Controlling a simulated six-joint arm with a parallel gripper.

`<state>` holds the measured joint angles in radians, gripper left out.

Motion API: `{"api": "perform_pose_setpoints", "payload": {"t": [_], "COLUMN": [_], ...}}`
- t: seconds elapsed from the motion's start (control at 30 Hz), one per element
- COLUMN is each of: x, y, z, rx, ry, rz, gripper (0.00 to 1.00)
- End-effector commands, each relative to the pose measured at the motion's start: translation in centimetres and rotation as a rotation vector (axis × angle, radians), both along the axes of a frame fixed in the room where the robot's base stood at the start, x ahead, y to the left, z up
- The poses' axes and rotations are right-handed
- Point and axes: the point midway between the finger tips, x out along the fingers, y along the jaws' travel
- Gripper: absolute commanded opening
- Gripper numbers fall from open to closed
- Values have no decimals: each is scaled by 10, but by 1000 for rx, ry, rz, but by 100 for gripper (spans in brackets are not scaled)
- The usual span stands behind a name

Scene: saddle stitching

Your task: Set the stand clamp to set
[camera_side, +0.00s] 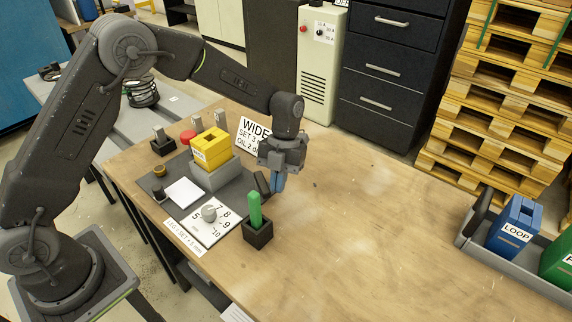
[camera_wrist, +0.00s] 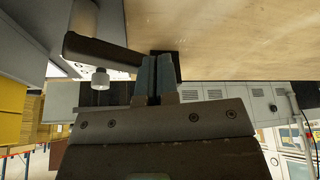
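The grey stand (camera_side: 214,174) holds a yellow block (camera_side: 210,148) on a dark mat. A dark lever (camera_side: 262,184), which appears to be the stand clamp's handle, sticks up at the stand's right side. In the wrist view the dark lever (camera_wrist: 98,50) reaches from the stand side toward my fingers, with a pale knob below it. My gripper (camera_side: 277,182) points down just right of the lever. Its blue-grey fingers (camera_wrist: 157,78) are together with only a thin dark line between them. The lever end lies beside one finger; I cannot tell whether they touch. No set marking on the clamp is readable.
A green piece stands in a black holder (camera_side: 257,236) in front of the gripper. A numbered dial (camera_side: 209,213), a red button (camera_side: 187,137) and a WIDE sign (camera_side: 254,135) are nearby. A grey tray (camera_side: 530,276) with LOOP block is at right. The table's middle is clear.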

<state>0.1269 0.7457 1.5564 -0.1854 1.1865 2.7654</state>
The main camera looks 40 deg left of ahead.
Motion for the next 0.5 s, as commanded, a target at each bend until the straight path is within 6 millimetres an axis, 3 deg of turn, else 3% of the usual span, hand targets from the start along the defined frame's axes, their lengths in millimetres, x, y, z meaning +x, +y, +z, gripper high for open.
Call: {"api": "perform_pose_setpoints", "payload": {"t": [0.2, 0.5], "x": [-12, -10], "y": [1, 3], "z": [-1, 0], "rx": [1, 1], "ry": [6, 3], "rz": [-1, -1], "gripper": [0, 0]}}
